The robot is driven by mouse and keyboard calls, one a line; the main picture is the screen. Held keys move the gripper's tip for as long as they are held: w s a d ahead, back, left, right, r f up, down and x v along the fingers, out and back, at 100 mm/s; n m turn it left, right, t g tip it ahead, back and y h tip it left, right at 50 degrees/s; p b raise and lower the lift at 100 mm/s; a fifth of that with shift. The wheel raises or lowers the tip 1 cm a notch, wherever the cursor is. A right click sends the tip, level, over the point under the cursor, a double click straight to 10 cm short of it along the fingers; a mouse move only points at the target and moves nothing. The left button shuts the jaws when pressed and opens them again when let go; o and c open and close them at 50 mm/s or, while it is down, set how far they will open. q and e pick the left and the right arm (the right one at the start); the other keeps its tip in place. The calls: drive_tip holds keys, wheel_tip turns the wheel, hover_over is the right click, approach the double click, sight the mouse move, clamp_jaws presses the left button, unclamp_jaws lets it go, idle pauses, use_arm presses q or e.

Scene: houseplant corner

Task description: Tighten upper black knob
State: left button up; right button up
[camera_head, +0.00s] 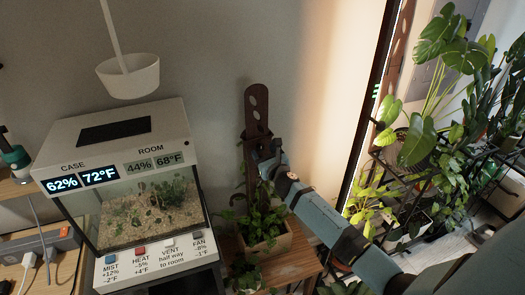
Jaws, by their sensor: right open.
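A dark brown upright post (257,100) with round and slotted holes stands in a wooden planter (268,246) with leafy green plants. My right arm comes in from the lower right. My right gripper (265,160) is at the post's middle, over its right side, with the fingers pointing up and left. It is open. No black knob can be made out clearly; the gripper covers the part of the post where dark hardware shows. I cannot tell whether the fingers touch anything. My left gripper is not in view.
A terrarium case (150,205) with displays and labelled buttons stands left of the planter. A white hanging lamp (128,76) is above it. A wooden table (297,258) holds the planter. Shelves with several plants (430,145) fill the right side.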

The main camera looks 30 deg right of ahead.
drive_tip(key=shift+w+d, duration=0.1)
drive_tip(key=shift+w, duration=0.6)
drive_tip(key=c, duration=0.9)
